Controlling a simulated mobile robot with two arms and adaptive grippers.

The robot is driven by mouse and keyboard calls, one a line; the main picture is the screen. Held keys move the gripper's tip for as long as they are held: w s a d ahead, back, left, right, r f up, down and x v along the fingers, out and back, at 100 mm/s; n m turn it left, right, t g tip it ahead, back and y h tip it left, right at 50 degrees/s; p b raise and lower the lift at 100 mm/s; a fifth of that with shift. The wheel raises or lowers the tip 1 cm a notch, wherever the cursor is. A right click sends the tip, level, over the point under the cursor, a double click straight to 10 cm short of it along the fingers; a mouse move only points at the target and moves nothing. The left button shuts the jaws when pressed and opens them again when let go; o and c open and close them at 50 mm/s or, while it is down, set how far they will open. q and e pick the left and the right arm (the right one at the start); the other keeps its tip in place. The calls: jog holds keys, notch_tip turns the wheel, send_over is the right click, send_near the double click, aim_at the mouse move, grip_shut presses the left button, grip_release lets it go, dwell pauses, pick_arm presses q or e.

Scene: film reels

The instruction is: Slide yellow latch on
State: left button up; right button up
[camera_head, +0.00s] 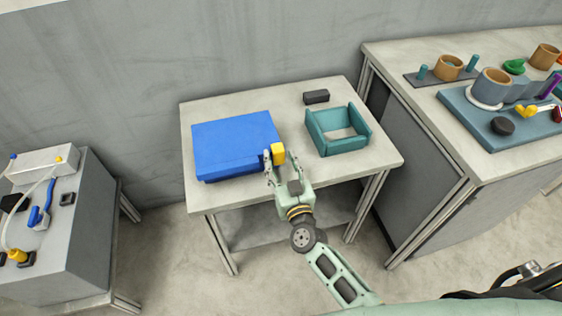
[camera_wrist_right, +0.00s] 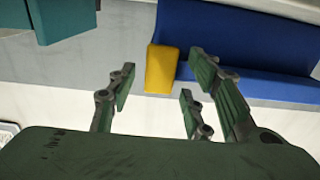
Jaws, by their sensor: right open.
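A blue box (camera_head: 232,140) lies on the small table, and it also shows in the right wrist view (camera_wrist_right: 230,35). The yellow latch (camera_head: 278,153) is a small block at the box's right edge, near its front corner. In the right wrist view the latch (camera_wrist_right: 161,70) stands beside the end of the blue box, ahead of my fingers. My right gripper (camera_head: 280,163) is open with nothing between its fingers; its spread fingers (camera_wrist_right: 158,88) are close to the latch. Whether a finger touches the latch is unclear. My left gripper is in neither view.
An open teal tray (camera_head: 361,143) stands right of the latch, with a small black block (camera_head: 317,97) behind it. A workbench (camera_head: 425,75) with cups and coloured parts is at right, and a grey cabinet (camera_head: 85,220) at left. The table's front strip is clear.

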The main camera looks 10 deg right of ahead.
jog(key=s, duration=1.2)
jog(key=shift+d, duration=0.2)
jog(key=shift+c, duration=0.4)
